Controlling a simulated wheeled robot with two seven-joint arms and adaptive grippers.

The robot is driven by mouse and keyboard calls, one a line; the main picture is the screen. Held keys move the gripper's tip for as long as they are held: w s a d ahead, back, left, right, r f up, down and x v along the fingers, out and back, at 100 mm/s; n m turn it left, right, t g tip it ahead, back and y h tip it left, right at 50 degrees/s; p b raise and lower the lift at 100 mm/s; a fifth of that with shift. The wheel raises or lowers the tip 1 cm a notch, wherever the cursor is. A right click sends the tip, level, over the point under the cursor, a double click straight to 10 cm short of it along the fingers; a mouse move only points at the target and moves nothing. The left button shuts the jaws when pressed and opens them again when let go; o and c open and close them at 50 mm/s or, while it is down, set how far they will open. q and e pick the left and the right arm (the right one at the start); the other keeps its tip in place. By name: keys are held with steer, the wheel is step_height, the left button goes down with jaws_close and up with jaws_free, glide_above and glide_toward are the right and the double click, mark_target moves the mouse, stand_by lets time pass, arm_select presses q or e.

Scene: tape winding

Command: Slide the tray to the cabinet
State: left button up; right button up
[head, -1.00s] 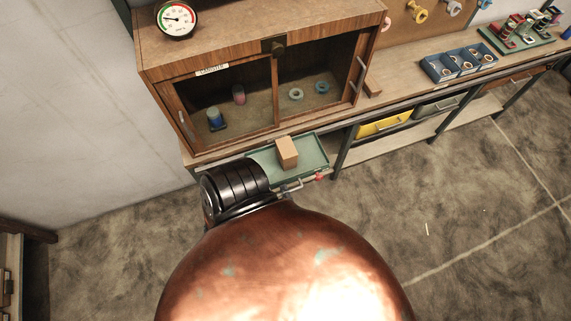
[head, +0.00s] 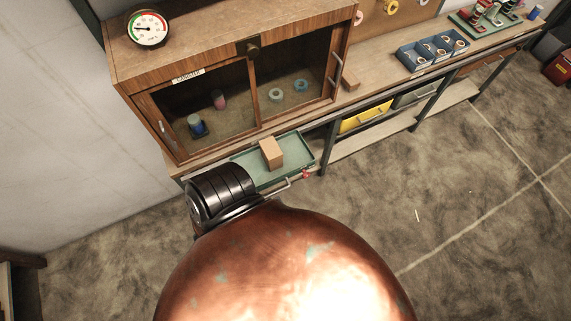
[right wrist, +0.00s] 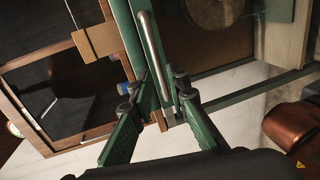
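The green tray (head: 299,158) sits low at the front of the wooden cabinet (head: 180,62), a tan block (head: 271,153) on it. Its metal handle (head: 284,186) faces me, partly hidden by my copper-coloured arm. In the right wrist view the tray's green edge (right wrist: 134,40) and handle bar (right wrist: 155,55) run between the fingers of my right gripper (right wrist: 155,92). The fingers stand apart around the handle's near part; I cannot tell whether they touch it. The tan block (right wrist: 97,42) is beside the edge. My left gripper is not in view.
The cabinet holds jars and rings behind glass doors; a round gauge (head: 147,29) stands on top. The floor at right is mostly clear.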

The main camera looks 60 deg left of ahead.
steer(key=v, duration=0.6)
stand_by(0.5)
